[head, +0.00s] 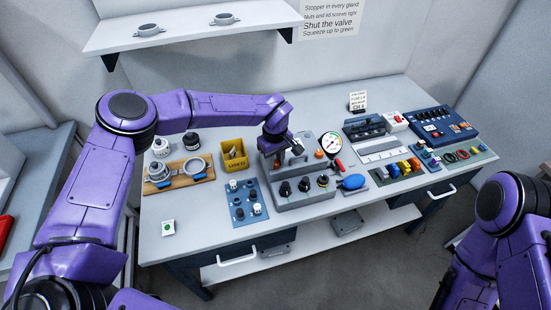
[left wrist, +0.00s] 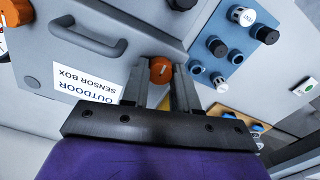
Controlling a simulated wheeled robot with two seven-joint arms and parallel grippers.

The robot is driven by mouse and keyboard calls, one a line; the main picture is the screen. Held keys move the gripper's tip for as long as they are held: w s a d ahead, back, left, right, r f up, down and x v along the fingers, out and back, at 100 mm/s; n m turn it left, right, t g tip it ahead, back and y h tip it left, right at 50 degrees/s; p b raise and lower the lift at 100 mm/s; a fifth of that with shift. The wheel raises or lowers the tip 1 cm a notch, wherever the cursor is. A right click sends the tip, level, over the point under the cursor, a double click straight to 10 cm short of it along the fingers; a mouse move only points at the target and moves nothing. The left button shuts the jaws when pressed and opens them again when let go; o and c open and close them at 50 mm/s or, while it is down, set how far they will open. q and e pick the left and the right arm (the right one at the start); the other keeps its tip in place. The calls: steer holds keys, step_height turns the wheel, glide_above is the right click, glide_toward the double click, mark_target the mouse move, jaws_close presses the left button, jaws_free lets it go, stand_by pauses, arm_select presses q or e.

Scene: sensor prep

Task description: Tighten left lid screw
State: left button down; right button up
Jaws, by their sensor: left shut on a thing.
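The grey sensor box (head: 318,195) stands mid-bench, with a handle on its lid. In the left wrist view the lid (left wrist: 62,58) fills the upper left, with a label (left wrist: 85,90) reading "OUTDOOR SENSOR BOX" upside down. My left gripper (left wrist: 161,78) is over the lid's left edge, shut on the orange left lid screw (left wrist: 160,70), whose round head shows between the fingertips. In the head view my left gripper (head: 275,148) largely hides that screw. Another orange screw (head: 319,154) is at the lid's right side. My right gripper is out of view.
A pressure gauge (head: 331,143) and blue bulb (head: 352,182) are right of the box. A yellow bin (head: 234,157), a blue plate with fittings (head: 240,214) and a wooden board (head: 182,181) are left. The front-left bench top is mostly clear. A shelf (head: 190,32) hangs above.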

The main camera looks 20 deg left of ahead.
arm_select(q)
steer(key=shift+w+r+m, duration=0.1)
steer(key=shift+m, duration=0.3)
steer(key=c, duration=0.9)
jaws_free()
steer(key=shift+o, duration=0.2)
steer(key=shift+r, duration=0.3)
step_height(320, 180, up, 10)
steer(key=b, duration=0.3)
steer(key=shift+f, duration=0.1)
